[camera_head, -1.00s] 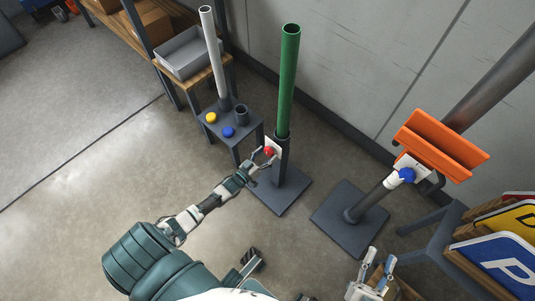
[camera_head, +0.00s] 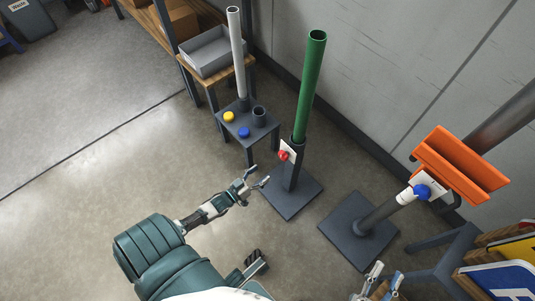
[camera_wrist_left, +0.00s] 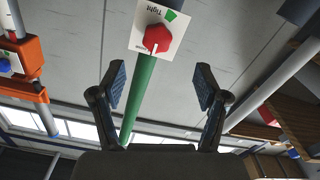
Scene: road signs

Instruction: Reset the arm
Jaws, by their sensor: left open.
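My left gripper (camera_head: 258,178) is open and empty, apart from the red knob (camera_head: 284,155) on the base of the green post (camera_head: 310,85). In the left wrist view its two fingers (camera_wrist_left: 160,95) are spread wide with nothing between them touching. The red knob (camera_wrist_left: 157,38) sits on a white plate with a green mark and the word "Tight", beyond the fingers. The green post (camera_wrist_left: 138,95) shows behind the gap.
A blue knob (camera_head: 422,192) sits by an orange bracket (camera_head: 460,165) on a tilted grey pole. A small table (camera_head: 243,118) holds a white post (camera_head: 237,50) and yellow and blue knobs. Road signs (camera_head: 500,280) stand at the lower right. Open floor lies left.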

